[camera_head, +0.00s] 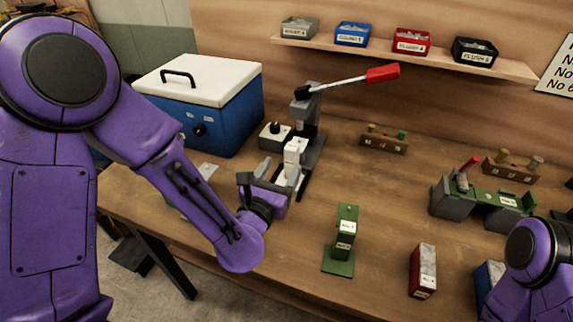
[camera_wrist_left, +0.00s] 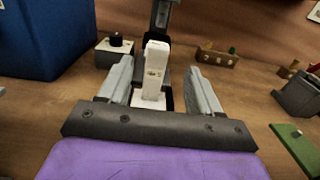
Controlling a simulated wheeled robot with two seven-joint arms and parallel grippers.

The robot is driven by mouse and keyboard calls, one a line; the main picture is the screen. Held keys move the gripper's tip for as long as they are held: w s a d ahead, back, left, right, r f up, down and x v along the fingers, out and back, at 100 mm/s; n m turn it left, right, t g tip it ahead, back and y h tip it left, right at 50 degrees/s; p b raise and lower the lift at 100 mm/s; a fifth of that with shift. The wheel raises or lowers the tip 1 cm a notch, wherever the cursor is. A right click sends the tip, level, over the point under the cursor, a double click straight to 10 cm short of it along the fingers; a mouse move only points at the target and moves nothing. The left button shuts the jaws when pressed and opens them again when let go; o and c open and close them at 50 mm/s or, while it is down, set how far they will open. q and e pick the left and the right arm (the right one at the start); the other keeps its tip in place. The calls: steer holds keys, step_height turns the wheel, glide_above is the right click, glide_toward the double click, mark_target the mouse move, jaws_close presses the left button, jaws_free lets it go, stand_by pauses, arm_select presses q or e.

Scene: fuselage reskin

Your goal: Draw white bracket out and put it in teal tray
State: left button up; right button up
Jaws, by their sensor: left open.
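The white bracket (camera_head: 292,158) stands upright at the base of a grey press with a red-tipped lever. In the left wrist view the white bracket (camera_wrist_left: 156,68) shows ahead, between the two grey fingers. My left gripper (camera_head: 272,176) is open and empty, just in front of the bracket on its near left side; it also shows in the left wrist view (camera_wrist_left: 160,82). I cannot tell whether the fingers touch the bracket. A sliver of teal beside my left forearm may be the teal tray, mostly hidden. My right gripper is out of view.
The press (camera_head: 308,125) rises behind the bracket. A blue box with a white lid (camera_head: 205,100) stands at the back left. A green stand (camera_head: 345,235) and a red block (camera_head: 422,270) are to the right. Bare tabletop (camera_head: 385,205) lies between them and the wooden peg block (camera_head: 384,140).

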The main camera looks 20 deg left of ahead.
mark_target(290, 152)
arm_select(q)
steer(key=shift+w+a+r+p, duration=0.15)
steer(key=shift+w+p, duration=0.5)
steer(key=shift+w, duration=0.05)
steer(key=w+p, duration=0.1)
steer(key=w, duration=0.4)
steer(key=shift+w+d+p, duration=0.2)
steer(key=shift+w+p, duration=0.15)
steer(key=shift+w+a, duration=0.1)
steer(key=shift+w, duration=0.4)
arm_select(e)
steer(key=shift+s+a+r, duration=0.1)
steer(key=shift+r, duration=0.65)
